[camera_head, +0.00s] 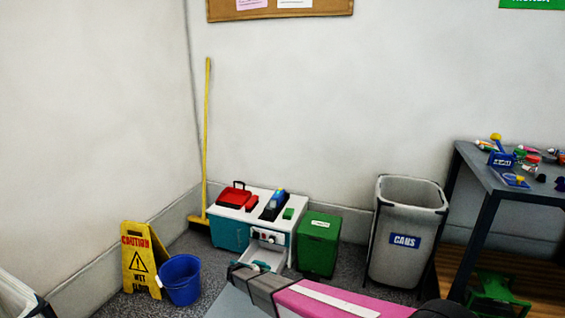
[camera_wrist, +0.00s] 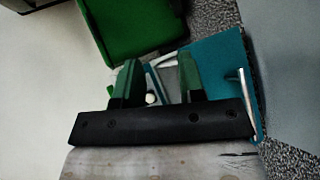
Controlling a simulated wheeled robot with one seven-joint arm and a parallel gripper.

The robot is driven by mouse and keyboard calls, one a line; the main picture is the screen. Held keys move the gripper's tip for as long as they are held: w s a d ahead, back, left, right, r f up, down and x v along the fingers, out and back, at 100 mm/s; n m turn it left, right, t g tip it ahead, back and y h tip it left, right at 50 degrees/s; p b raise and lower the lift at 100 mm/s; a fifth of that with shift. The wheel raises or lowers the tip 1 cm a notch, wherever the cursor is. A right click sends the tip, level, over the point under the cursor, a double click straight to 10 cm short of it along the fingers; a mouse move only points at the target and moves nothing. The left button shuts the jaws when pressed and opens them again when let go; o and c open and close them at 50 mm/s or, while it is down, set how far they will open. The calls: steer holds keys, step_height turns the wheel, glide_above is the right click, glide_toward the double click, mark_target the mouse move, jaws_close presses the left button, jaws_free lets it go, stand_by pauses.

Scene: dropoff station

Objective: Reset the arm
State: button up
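My arm, pink with a pale stripe, reaches in from the bottom right of the head view. My gripper (camera_head: 240,272) is at its left end, in front of the white-and-teal station (camera_head: 225,236). In the wrist view the two green fingers of my gripper (camera_wrist: 157,78) stand apart. A small white round piece (camera_wrist: 150,99) shows between them; I cannot tell what it belongs to. I see nothing clamped. The station's teal side (camera_wrist: 218,62) is beyond the fingers.
An open drawer (camera_head: 268,258) juts from the station near my gripper. A green bin (camera_head: 318,250) and a grey cans bin (camera_head: 402,245) stand to the right, then a table (camera_head: 470,172) with small items. A wet-floor sign (camera_head: 140,262) and blue bucket (camera_head: 180,280) stand left.

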steer(key=s+d+r+m+g+y, duration=0.25)
steer(key=s+d+r, duration=0.25)
steer(key=d+r, duration=0.4)
steer(key=s+d+r+m+g+y, duration=0.1)
steer(key=s+d+r+g+y, duration=0.15)
steer(key=s+d+r, duration=0.55)
steer(key=s+d+r+m+y, duration=0.3)
steer(key=s+d+r+y, duration=0.2)
steer(key=s+d+r, duration=0.5)
step_height(320, 180, up, 4)
steer(key=shift+s+d+f+y, duration=0.15)
steer(key=shift+d+y, duration=0.25)
steer(key=shift+d, duration=0.35)
steer(key=shift+s, duration=0.1)
steer(key=shift+a, duration=0.1)
